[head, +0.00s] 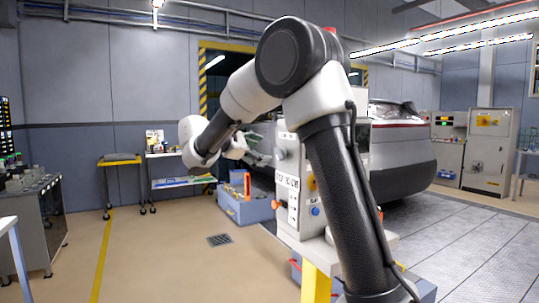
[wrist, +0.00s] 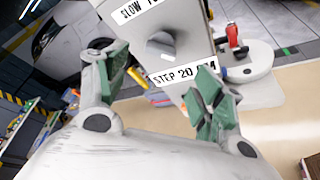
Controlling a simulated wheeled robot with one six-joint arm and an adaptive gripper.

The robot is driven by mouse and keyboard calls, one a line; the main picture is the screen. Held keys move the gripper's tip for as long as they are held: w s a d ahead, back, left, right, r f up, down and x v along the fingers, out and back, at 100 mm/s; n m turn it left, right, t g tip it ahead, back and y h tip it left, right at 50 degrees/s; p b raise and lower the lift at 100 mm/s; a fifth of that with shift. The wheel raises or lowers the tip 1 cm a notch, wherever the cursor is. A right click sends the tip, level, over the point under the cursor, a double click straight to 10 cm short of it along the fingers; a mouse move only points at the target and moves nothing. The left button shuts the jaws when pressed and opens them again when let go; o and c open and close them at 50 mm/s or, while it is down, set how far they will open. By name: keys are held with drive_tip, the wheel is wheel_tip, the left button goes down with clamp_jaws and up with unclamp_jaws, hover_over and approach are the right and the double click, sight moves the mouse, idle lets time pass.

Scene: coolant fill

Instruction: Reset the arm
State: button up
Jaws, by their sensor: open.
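My gripper (wrist: 156,92) is open in the wrist view, with its two green-padded fingers spread apart and nothing between them. Past the fingers is a light grey control box (wrist: 190,25) with a round knob and labels reading "SLOW" and "STEP 20". In the head view my arm is raised and bent, and my gripper (head: 262,148) is partly hidden behind my wrist. It is just left of the same control box (head: 291,185). I cannot tell from these views whether a finger touches the box.
A silver car (head: 400,150) stands behind the control box. A blue bin (head: 245,206) sits on the floor left of the box, near a floor drain (head: 219,240). A yellow-topped cart (head: 119,160) and a workbench (head: 38,205) stand at left. The floor between is clear.

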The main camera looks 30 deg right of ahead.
drive_tip(key=shift+v, duration=1.15)
drive_tip(key=s+d+f+m+g+y, duration=0.1)
drive_tip(key=s+f+m+g+y, duration=0.4)
drive_tip(key=s+f, duration=0.8)
drive_tip(key=s+f+m+t+y, duration=0.1)
drive_tip(key=s+m+t+y, duration=0.3)
drive_tip(key=s, duration=2)
drive_tip(key=shift+a+f+m+t+y, duration=0.25)
drive_tip(key=shift+m+t+y, duration=0.15)
drive_tip(key=shift+m+y, duration=1.7)
